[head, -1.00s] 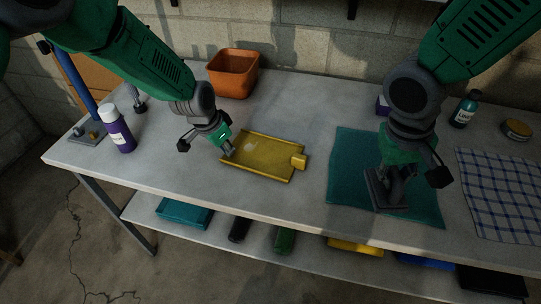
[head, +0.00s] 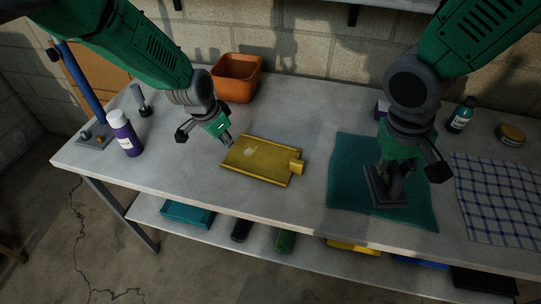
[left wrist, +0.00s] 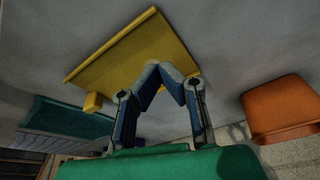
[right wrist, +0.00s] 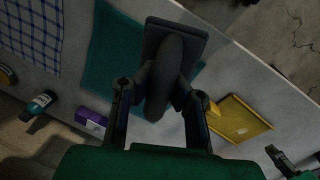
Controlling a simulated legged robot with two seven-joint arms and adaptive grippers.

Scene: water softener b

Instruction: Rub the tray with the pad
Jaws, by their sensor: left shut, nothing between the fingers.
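The yellow tray (head: 262,159) lies flat on the workbench; a pale patch shows on its floor near the back left and a small yellow block on its right edge. It also shows in the left wrist view (left wrist: 140,52). My left gripper (head: 229,143) is shut and empty, just above the tray's back left corner. The dark grey pad (head: 385,188) with its upright handle rests on the teal cloth (head: 345,165). My right gripper (right wrist: 163,90) has its fingers on both sides of the pad's handle; I cannot tell whether they press on it.
An orange bin (head: 237,78) stands behind the tray. A purple bottle (head: 124,133) and a stand with a blue post (head: 80,85) are at the left. A checked cloth (head: 500,195), a teal bottle (head: 461,115) and a round tin (head: 510,134) are at the right. Bench is clear between tray and teal cloth.

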